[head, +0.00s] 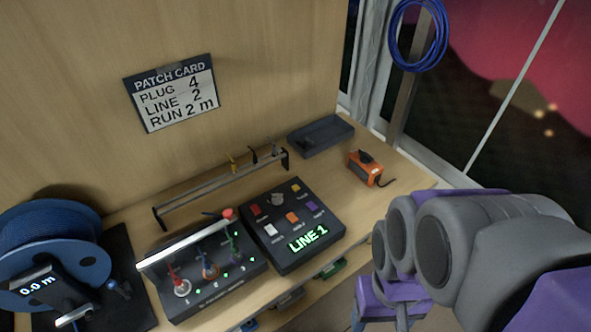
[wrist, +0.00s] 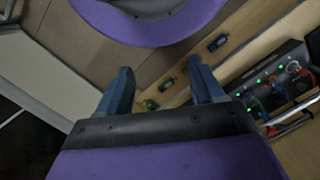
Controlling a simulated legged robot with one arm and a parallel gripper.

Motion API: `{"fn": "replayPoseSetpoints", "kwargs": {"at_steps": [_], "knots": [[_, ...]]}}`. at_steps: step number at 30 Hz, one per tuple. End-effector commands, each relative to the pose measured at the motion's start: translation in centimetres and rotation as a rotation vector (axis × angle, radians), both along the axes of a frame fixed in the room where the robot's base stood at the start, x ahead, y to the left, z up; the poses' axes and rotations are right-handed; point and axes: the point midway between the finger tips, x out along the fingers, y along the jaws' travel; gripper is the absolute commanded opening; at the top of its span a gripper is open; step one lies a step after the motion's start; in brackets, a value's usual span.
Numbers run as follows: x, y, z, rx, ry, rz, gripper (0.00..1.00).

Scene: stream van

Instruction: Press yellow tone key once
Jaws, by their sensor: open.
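The black key box (head: 325,247) stands on the wooden bench with a lit green "LINE 1" display. Its yellow key (head: 295,188) is small and sits at the far right of its top. Red, white, orange and purple keys and a grey knob share that face. My gripper (wrist: 162,85) shows in the wrist view with its two blue-grey fingers apart and nothing between them. In the head view my arm fills the lower right, in front of the bench edge and apart from the key box. I cannot make out the yellow key in the wrist view.
A patch box (head: 205,290) with several plugs and a light bar stands left of the key box. A metal rail (head: 220,188) runs behind. An orange device (head: 366,168), a dark tray (head: 320,136) and a blue cable reel (head: 40,245) are also on the bench.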

Motion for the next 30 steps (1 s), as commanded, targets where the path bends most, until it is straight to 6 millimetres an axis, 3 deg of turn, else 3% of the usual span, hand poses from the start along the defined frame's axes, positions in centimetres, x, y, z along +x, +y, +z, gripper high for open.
{"fn": "replayPoseSetpoints", "kwargs": {"at_steps": [2,20,30], "knots": [[0.00,0.00,0.00,0.000,0.000,0.000,0.59],[0.00,0.00,0.00,0.000,0.000,0.000,0.01],[0.00,0.00,0.00,0.000,0.000,0.000,0.00]]}}
